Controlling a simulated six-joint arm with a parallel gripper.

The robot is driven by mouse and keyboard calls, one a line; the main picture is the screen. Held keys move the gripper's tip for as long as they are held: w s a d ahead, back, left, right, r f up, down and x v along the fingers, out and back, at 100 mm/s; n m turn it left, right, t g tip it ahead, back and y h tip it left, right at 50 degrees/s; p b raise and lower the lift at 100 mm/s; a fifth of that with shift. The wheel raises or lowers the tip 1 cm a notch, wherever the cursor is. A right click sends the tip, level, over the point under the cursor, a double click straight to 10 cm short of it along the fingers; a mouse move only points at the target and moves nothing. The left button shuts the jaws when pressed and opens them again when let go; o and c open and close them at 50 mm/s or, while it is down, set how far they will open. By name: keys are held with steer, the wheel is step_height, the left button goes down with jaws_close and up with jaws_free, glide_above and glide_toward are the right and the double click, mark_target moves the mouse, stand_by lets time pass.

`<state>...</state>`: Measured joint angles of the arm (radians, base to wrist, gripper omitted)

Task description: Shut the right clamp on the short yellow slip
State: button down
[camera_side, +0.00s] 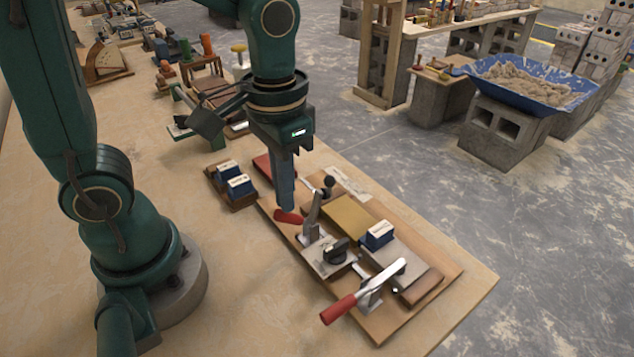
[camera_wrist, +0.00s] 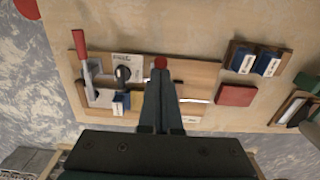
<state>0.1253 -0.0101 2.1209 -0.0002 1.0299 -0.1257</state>
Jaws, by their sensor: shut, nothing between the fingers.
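In the wrist view (camera_wrist: 160,72) the handle's red end (camera_wrist: 160,62) shows just past the fingertips. A second clamp's red handle (camera_side: 338,310) points out low at the front.
A black knob (camera_side: 336,251) sits on a metal plate between the clamps. A blue block (camera_side: 377,235) stands between the yellow slip and a grey slip (camera_side: 398,262). A red block (camera_wrist: 236,95) and two blue blocks on a wooden holder (camera_side: 233,201) lie behind.

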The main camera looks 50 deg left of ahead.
steer(key=shift+s+f, duration=0.25)
steer(key=shift+f, duration=0.1)
stand_by(0.3)
steer(key=shift+s+f, duration=0.4)
steer(key=shift+f, duration=0.4)
steer(key=shift+r, duration=3.5)
steer(key=shift+s+a+r+t, duration=0.1)
steer(key=shift+a+r+t, duration=0.15)
steer(key=shift+r, duration=0.2)
steer(key=shift+s+a+f+t, duration=0.15)
steer(key=shift+s+a+t, duration=0.25)
steer(key=shift+t, duration=0.45)
steer(key=shift+s+a+f+t, duration=0.25)
steer(key=shift+s+t, duration=0.1)
steer(key=shift+t, duration=0.5)
steer(key=shift+s+a+f+t, duration=0.1)
steer(key=shift+s+a+t, duration=0.3)
steer(key=shift+t, duration=0.45)
